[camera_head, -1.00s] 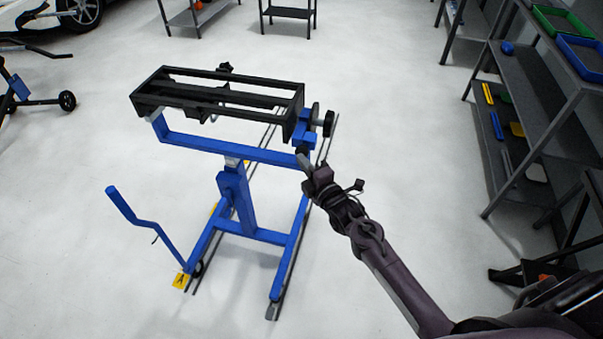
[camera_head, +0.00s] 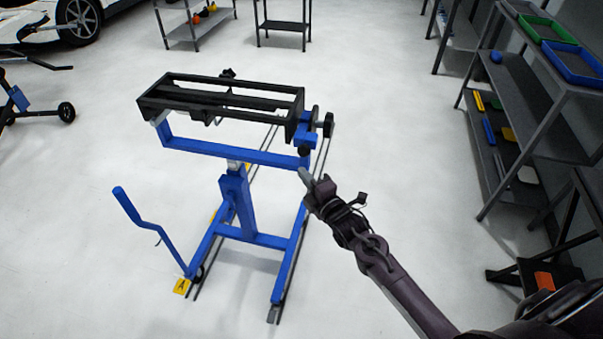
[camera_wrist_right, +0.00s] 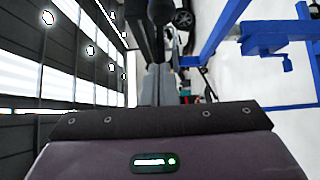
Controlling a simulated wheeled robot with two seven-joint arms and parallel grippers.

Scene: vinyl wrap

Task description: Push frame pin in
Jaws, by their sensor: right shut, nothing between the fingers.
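A blue wheeled stand (camera_head: 238,195) carries a black rectangular frame (camera_head: 220,103). At the frame's right end is a blue bracket (camera_head: 305,135) with a dark round knob (camera_head: 328,125) on its right side. A small dark round end (camera_head: 303,151), possibly the frame pin, shows just under the bracket. My right gripper (camera_head: 303,175) is shut and empty, just below that dark end, apparently apart from it. In the right wrist view its grey fingers (camera_wrist_right: 159,85) lie together, with a dark round part (camera_wrist_right: 161,10) beyond their tips. My left gripper is out of view.
A grey shelf rack (camera_head: 520,90) with trays and tools stands along the right. Low dark stands (camera_head: 283,25) and a white car (camera_head: 45,20) are at the back. The floor around the stand is mostly clear.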

